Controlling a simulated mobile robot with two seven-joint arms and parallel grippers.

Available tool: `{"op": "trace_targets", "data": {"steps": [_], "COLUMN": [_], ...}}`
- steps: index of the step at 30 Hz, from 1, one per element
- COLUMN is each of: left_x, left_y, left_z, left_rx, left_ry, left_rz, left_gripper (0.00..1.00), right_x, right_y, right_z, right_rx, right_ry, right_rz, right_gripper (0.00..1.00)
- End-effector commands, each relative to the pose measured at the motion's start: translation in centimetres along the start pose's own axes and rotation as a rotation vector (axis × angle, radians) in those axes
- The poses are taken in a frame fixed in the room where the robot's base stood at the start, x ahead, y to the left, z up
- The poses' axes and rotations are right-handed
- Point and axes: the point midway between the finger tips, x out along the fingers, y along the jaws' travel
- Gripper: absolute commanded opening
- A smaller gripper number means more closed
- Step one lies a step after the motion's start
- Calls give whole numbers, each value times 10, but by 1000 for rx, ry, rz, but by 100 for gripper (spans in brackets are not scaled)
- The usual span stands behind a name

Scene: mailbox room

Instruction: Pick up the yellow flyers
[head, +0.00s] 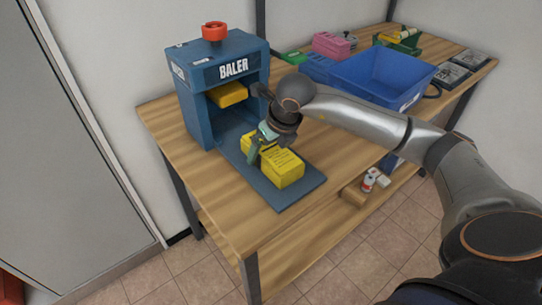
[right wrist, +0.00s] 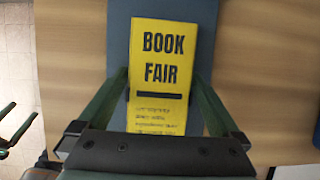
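The yellow flyers (head: 282,168), a stack printed BOOK FAIR, lie on the blue plate in front of the baler. They also show in the right wrist view (right wrist: 160,70). My right gripper (head: 258,148) is over the stack. In the right wrist view its green fingers (right wrist: 160,80) stand on either side of the stack, with a narrow gap visible, so it looks open around the flyers. At the left edge of the right wrist view, green fingers of what looks like my left gripper (right wrist: 14,122) show partly, spread apart and empty. The head view does not show it.
The blue baler (head: 198,125) with a red knob stands behind the stack, with a yellow block (head: 228,94) in its opening. A blue bin (head: 378,77) and pink stack (head: 333,45) stand at the back right. The wooden table (head: 235,225) is clear in front.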

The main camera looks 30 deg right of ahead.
Motion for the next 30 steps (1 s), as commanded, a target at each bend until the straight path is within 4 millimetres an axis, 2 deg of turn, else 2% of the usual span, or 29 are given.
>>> {"op": "trace_targets", "data": {"steps": [2, 25, 26, 30], "left_x": [0, -1, -1, -1], "left_y": [0, -1, -1, -1], "left_z": [0, -3, -3, -3], "left_rx": [0, 0, 0, 0], "left_ry": [-1, 4, 4, 4], "left_rz": [-1, -1, -1, -1], "left_gripper": [100, 100, 100, 100], "right_x": [0, -1, -1, -2], "right_y": [0, 0, 0, 0], "right_z": [0, 0, 0, 1], "right_rx": [0, 0, 0, 0], "right_ry": [0, -1, -1, -4], "right_rz": [0, 0, 0, 0], "right_gripper": [90, 3, 0, 0]}}
